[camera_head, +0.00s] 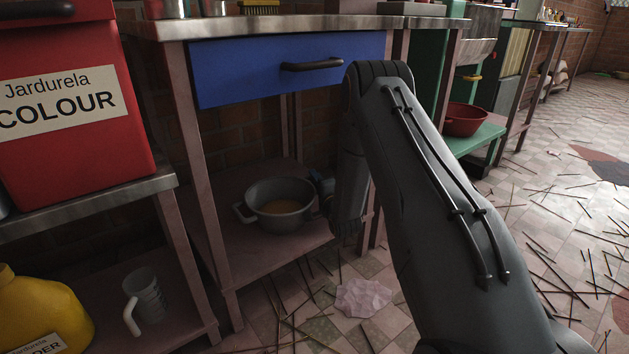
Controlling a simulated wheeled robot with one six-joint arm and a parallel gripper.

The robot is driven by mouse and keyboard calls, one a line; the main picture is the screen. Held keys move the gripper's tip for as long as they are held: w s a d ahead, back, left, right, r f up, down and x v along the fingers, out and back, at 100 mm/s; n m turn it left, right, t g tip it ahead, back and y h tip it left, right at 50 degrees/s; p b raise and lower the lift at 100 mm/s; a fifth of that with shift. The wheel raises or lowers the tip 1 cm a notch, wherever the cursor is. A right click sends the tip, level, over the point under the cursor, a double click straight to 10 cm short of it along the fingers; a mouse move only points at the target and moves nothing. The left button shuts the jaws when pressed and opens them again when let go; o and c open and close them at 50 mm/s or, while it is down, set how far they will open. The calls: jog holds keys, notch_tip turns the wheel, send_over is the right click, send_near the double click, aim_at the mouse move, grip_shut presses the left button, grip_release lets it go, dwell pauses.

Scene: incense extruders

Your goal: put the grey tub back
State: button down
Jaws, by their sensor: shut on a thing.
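The grey tub (282,222), a round pot-like vessel with side handles and something yellow-orange inside, is upright at the lower shelf under the blue drawer. My gripper (319,196) is at the tub's right side, shut on it there. My arm's end link hides most of the gripper, and the tub's right handle is hard to make out. I cannot tell whether the tub's base touches the shelf (240,266).
The blue drawer (285,70) and metal worktop are above the tub. Table legs (205,195) stand left. A grey jug (146,298) and yellow container (40,308) are on the left lower shelf. A red bowl (465,120) stands right. Sticks and crumpled paper (363,298) litter the floor.

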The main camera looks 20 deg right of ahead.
jog(key=shift+f, duration=0.1)
jog(key=c, duration=1.8)
grip_release()
jog(key=shift+o, duration=0.2)
jog(key=s+p, duration=0.6)
jog(key=s, duration=0.6)
jog(key=shift+d, duration=0.1)
